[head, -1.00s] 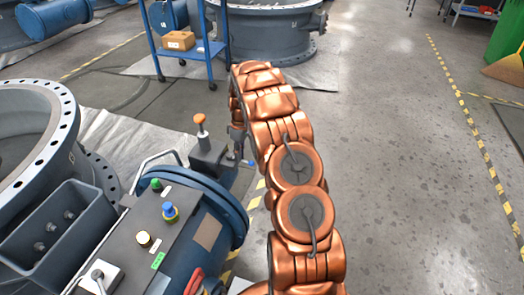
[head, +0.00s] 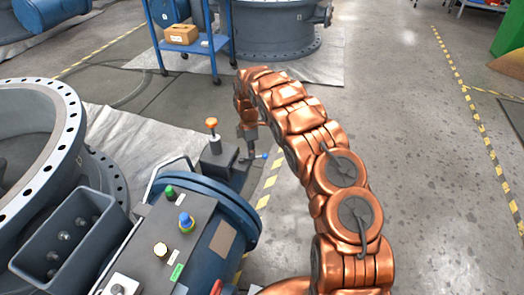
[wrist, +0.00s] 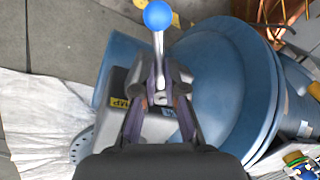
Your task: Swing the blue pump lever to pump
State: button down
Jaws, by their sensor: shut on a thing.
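The blue pump lever is a metal rod with a blue ball knob (wrist: 158,15) in the wrist view. The knob also shows in the head view (head: 264,156), to the right of a grey box (head: 216,160) at the end of the blue cylinder. My gripper (wrist: 160,92) is shut on the lever's rod below the knob, and the knob sticks out beyond the fingers. A yellow label (wrist: 119,102) on the grey box shows beside the left finger, partly cut off by it. In the head view my arm partly hides the gripper.
An orange-topped post (head: 211,123) stands on the grey box. The blue cylinder carries a panel with green, blue and yellow buttons (head: 166,240). A large flanged valve body (head: 40,150) is at left. A blue cart (head: 205,45) stands behind. The floor at right is open.

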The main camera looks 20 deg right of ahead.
jog(key=shift+s+f, duration=0.1)
jog(key=shift+s, duration=0.05)
jog(key=c, duration=1.2)
grip_release()
jog(key=r, duration=0.4)
jog(key=w+r, duration=0.1)
jog(key=r, duration=0.3)
jog(key=w+r, duration=0.1)
jog(key=r, duration=0.3)
jog(key=shift+w+d, duration=0.1)
jog(key=shift+w, duration=0.15)
